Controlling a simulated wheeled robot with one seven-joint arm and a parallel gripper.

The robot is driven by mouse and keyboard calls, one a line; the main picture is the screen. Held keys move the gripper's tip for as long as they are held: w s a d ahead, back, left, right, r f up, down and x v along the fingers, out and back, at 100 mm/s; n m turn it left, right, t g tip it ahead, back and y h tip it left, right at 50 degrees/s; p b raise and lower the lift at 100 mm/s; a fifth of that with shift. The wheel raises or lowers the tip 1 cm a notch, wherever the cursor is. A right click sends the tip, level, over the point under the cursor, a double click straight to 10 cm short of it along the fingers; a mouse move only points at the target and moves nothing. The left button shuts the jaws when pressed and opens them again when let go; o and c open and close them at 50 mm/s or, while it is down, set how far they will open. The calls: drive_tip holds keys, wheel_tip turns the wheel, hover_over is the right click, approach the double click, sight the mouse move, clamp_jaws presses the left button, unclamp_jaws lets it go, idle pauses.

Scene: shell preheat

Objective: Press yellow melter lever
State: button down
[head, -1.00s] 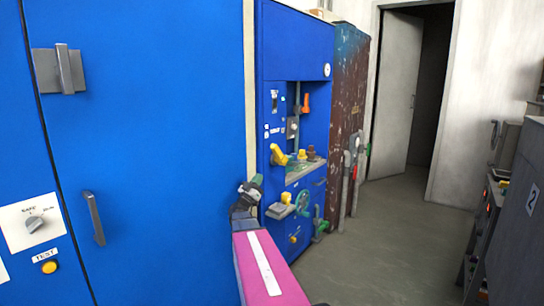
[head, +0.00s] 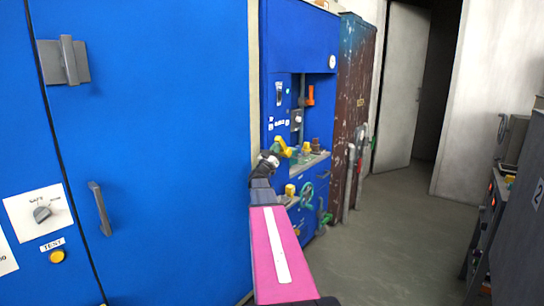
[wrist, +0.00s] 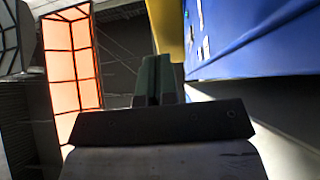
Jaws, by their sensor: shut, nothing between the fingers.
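A yellow lever (head: 284,147) sticks out from the front of the blue machine (head: 300,35) in the head view, above a grey ledge. My gripper (head: 275,154) is right beside or in front of its lower left part in the picture. I cannot tell whether they touch. The gripper is shut and empty. In the wrist view my green fingers (wrist: 153,80) are together, pointing ahead. A yellow strip (wrist: 167,30) shows beyond them beside a blue panel (wrist: 240,35); I cannot tell if it is the lever.
An orange lever (head: 310,95) is higher on the machine, and a green handwheel (head: 306,195) is lower. A large blue cabinet (head: 160,150) stands close on the left. A rusty brown cabinet (head: 352,85) stands beyond. The floor (head: 400,240) to the right is clear.

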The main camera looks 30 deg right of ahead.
drive_tip(key=shift+w+d+r, duration=0.1)
drive_tip(key=shift+d+r, duration=0.15)
drive_tip(key=shift+d, duration=0.05)
drive_tip(key=shift+r, duration=0.1)
